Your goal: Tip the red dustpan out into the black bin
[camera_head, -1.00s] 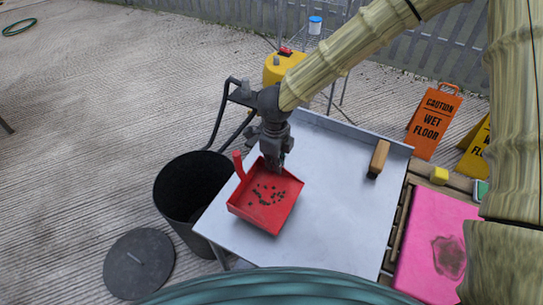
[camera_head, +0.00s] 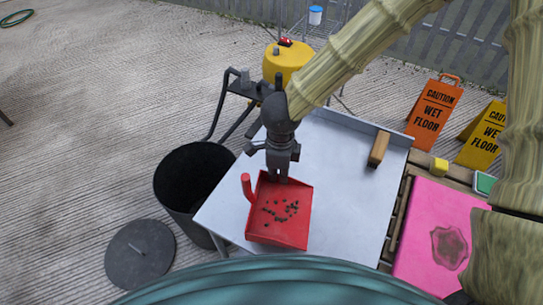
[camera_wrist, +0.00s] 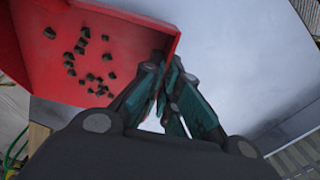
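The red dustpan (camera_head: 279,233) is over the front left of the grey table, its floor facing up and dark bits of debris (camera_head: 283,208) scattered in it. Its stub handle (camera_head: 247,187) stands at the left. My gripper (camera_head: 277,178) is at the pan's back wall. In the wrist view, my gripper's fingers (camera_wrist: 165,95) are closed around the end of the red wall (camera_wrist: 145,25), with debris (camera_wrist: 85,60) inside the pan. I cannot tell if the pan touches the table. The black bin (camera_head: 170,190) stands open on the ground to the left.
The grey table (camera_head: 340,190) carries a wooden block (camera_head: 379,149) at the right. A round dark lid (camera_head: 140,252) lies on the ground at left. A yellow machine (camera_head: 287,62) with a black handle stands behind. Wet floor signs (camera_head: 435,115) and a pink panel (camera_head: 430,230) are at right.

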